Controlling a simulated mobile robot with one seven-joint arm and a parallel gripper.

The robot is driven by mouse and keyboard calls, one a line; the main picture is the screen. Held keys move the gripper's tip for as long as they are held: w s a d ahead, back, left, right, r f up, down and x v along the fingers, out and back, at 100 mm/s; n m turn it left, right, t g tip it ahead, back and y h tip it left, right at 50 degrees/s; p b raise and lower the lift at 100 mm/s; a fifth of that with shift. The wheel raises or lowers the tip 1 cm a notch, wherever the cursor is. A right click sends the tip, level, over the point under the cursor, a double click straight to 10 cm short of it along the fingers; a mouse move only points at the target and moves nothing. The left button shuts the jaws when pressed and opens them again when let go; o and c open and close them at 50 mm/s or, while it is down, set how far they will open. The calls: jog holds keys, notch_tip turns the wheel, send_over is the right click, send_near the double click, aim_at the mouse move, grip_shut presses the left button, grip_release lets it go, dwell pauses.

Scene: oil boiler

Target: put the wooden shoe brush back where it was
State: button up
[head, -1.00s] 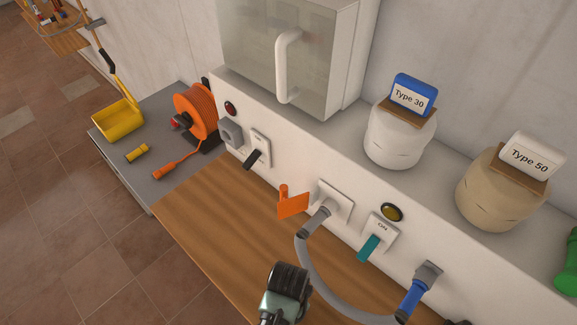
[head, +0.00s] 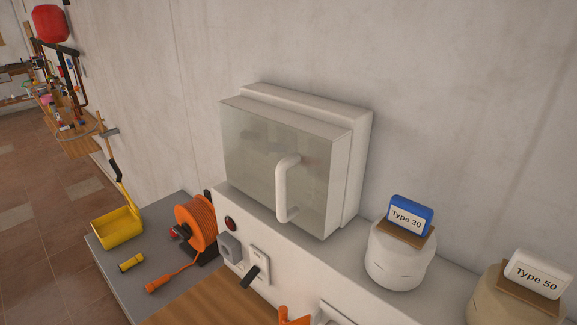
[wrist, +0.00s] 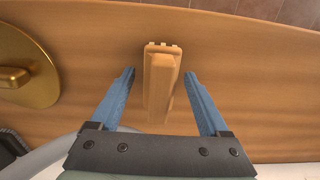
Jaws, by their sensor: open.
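In the wrist view, a pale wooden piece that looks like the shoe brush (wrist: 161,85) is on or just above the wooden surface (wrist: 245,75); I cannot tell which. Small notches show along its far end, and no bristles are clearly visible. My gripper (wrist: 160,75) is open, with one blue finger on each side of the brush and a visible gap on both sides. The near end of the brush runs toward the gripper body. Neither the brush nor my gripper shows in the head view.
A round brass piece (wrist: 28,70) lies left of the brush. The head view shows a glass-fronted cabinet (head: 265,145), an orange cable reel (head: 197,224), a yellow scoop (head: 117,229), a yellow flashlight (head: 131,262) and a jar labelled Type 30 (head: 396,257).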

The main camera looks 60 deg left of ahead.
notch_tip(320, 180, up, 12)
jog(key=shift+r, duration=0.1)
jog(key=w+r+t+y, duration=0.3)
jog(key=w+r+t, duration=0.5)
jog(key=w+r, duration=0.95)
jog(key=w+d+r+m+t+y, duration=0.1)
jog(key=w+d+r+t, duration=0.2)
jog(key=r, duration=0.4)
jog(key=w+r+t, duration=0.3)
jog(key=w+r, duration=0.2)
jog(key=r, duration=0.2)
jog(key=d+r+t+h, duration=0.1)
jog(key=d+r+t, duration=0.2)
jog(key=r, duration=0.5)
jog(key=d+r+t, duration=0.3)
jog(key=d+r, duration=0.1)
jog(key=r, duration=0.4)
jog(key=s+d+r+t+h, duration=0.1)
jog(key=s+d+r+t, duration=0.2)
jog(key=r, duration=0.6)
jog(key=s+d+r+m+t+h, duration=0.1)
jog(key=s+d+r+t+h, duration=0.1)
jog(key=s+d+r+t, duration=0.2)
jog(key=s+d+r, duration=0.1)
jog(key=s+r, duration=0.2)
jog(key=r, duration=0.2)
jog(key=shift+s+r+m, duration=0.25)
jog(key=shift+s+m, duration=0.05)
jog(key=shift+s, duration=0.05)
